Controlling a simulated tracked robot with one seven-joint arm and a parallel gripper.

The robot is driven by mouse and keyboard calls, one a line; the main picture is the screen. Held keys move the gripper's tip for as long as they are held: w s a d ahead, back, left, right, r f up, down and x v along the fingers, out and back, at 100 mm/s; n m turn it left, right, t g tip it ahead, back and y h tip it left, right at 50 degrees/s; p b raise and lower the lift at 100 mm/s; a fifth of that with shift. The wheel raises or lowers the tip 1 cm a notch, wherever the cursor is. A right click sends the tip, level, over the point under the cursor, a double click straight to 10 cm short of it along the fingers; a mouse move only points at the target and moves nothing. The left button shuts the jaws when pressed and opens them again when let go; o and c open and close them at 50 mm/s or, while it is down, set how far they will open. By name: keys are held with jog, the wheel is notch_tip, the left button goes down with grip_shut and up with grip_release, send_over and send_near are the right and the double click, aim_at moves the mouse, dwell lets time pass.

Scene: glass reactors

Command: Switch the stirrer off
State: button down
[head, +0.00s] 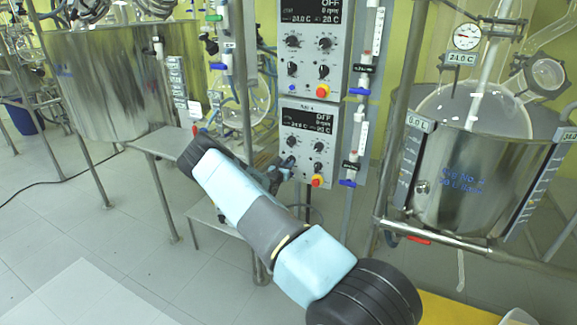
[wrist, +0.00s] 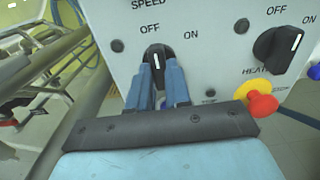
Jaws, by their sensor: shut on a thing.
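The lower control box (head: 306,127) hangs on the stand in the head view. Its display (head: 310,120) reads OFF and 0 rpm. In the wrist view, a black rotary switch (wrist: 158,56) sits below the OFF and ON labels, under the word SPEED. Its white mark points roughly up, towards OFF. My gripper (wrist: 159,76) has its two blue fingers on either side of this switch and is shut on it. In the head view my gripper (head: 282,170) is at the box's lower left, where it hides that switch.
The heat switch (wrist: 278,46) is right of my gripper, with a red and yellow stop button (wrist: 262,101) below it. An upper control box (head: 312,40) hangs above. A glass reactor (head: 465,170) stands right, a steel vessel (head: 110,80) left.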

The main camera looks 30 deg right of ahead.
jog(key=shift+w+a, duration=0.1)
jog(key=shift+a, duration=0.1)
jog(key=c, duration=1.1)
grip_release()
jog(key=shift+d, duration=0.1)
jog(key=shift+o, duration=0.2)
jog(key=v, duration=1.4)
jog(key=shift+d, duration=0.1)
